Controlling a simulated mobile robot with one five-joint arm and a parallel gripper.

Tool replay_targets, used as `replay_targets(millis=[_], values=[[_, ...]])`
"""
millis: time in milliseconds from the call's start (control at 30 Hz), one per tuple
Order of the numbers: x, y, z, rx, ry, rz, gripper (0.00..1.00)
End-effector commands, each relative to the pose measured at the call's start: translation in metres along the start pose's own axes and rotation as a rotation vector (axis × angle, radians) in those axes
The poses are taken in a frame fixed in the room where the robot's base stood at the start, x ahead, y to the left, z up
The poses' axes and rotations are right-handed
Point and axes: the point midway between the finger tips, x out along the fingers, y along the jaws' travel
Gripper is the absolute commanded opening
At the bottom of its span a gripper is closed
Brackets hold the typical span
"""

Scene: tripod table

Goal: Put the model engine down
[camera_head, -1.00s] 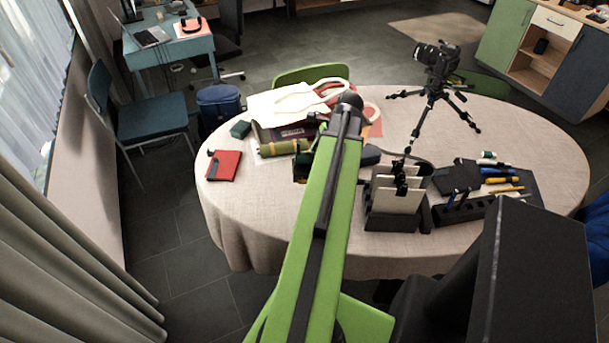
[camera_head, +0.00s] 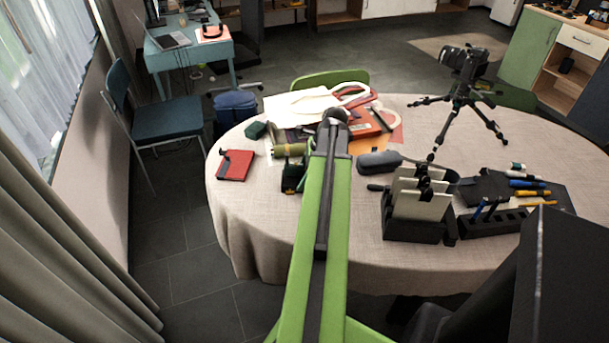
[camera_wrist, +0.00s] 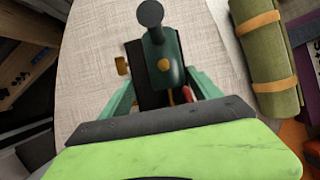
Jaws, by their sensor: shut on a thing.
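The model engine (camera_wrist: 163,68) is dark green and black with a tall round-topped chimney and small brass-coloured parts. In the wrist view my gripper (camera_wrist: 161,88) is shut on it, with a finger on each side. Pale tablecloth shows around and beneath it. In the head view the engine (camera_head: 292,177) shows partly, just left of my arm and in front of the green roll, over the table (camera_head: 340,240). My arm hides the rest of it and the gripper. I cannot tell whether its underside touches the cloth.
A red notebook (camera_head: 236,165) lies to the left and a green strapped roll (camera_head: 291,149) behind. A grey case (camera_head: 379,161), a black holder with pale cards (camera_head: 418,203) and a camera tripod (camera_head: 459,95) stand to the right. Cloth between notebook and engine is clear.

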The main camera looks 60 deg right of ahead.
Motion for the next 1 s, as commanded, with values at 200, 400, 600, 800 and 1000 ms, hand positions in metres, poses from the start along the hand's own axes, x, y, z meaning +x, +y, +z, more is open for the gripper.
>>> replay_targets(millis=[200,400,600,800,1000], values=[[0.0064,0.0001,-0.0021,-0.001,-0.002,0.000,0.00],[0.0099,0.0002,-0.0033,-0.001,-0.002,0.000,0.00],[0.0093,0.0002,-0.0033,-0.001,0.000,0.001,0.94],[0.0094,0.0002,-0.0031,-0.001,0.000,0.001,0.94],[0.0040,0.0001,-0.0009,-0.001,0.000,0.001,0.94]])
